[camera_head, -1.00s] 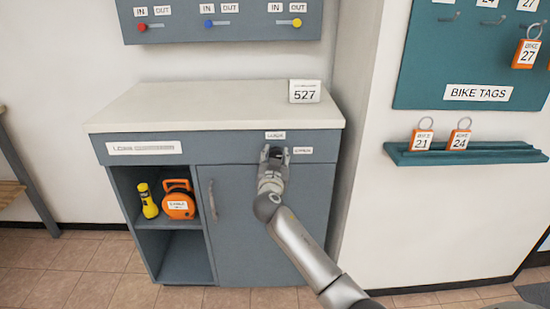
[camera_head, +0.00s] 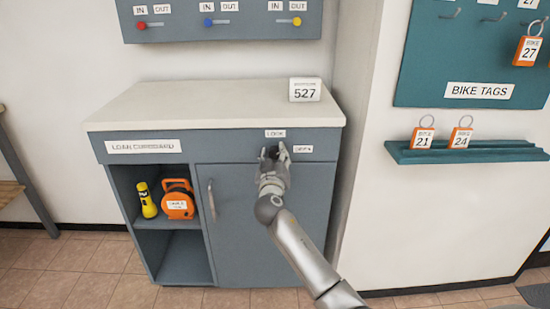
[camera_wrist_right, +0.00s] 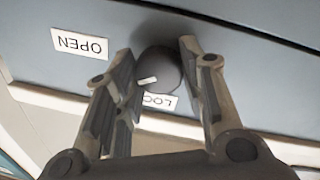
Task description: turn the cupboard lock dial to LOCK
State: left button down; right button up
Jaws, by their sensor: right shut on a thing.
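The dark round lock dial (camera_wrist_right: 165,70) is on the blue-grey front of the loan cupboard (camera_head: 240,185). A short white mark on it lies on its lower left side in the wrist view, between the directions of the OPEN label (camera_wrist_right: 80,44) and the LOCK label (camera_wrist_right: 160,99). In the head view the LOCK label (camera_head: 275,133) is above the dial and the OPEN label (camera_head: 303,149) is to its right. My right gripper (camera_head: 274,153) is shut on the dial, one finger each side. It partly hides the dial in the head view. My left gripper is out of view.
The cupboard door with its handle (camera_head: 212,201) is closed below the dial. A yellow torch (camera_head: 147,200) and an orange reel (camera_head: 179,200) stand in the open shelf at left. A teal ledge (camera_head: 465,153) juts out at right.

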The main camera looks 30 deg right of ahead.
jog(key=shift+n, duration=1)
jog(key=n, duration=0.2)
jog(key=shift+n+t, duration=0.3)
jog(key=shift+n, duration=0.1)
jog(key=shift+n+p, duration=0.5)
jog(key=shift+n, duration=0.6)
jog(key=n+p, duration=0.1)
jog(key=n, duration=0.3)
jog(key=shift+t+y, duration=0.3)
jog(key=shift+y, duration=0.1)
pick_arm(q)
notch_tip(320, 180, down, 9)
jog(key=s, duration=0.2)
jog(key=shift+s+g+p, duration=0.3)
jog(key=shift+p, duration=0.1)
pick_arm(e)
jog(key=shift+f+n, duration=0.15)
jog(key=shift+n, duration=0.75)
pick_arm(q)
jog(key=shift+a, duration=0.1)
pick_arm(e)
jog(key=o, duration=1)
jog(key=shift+s, duration=0.15)
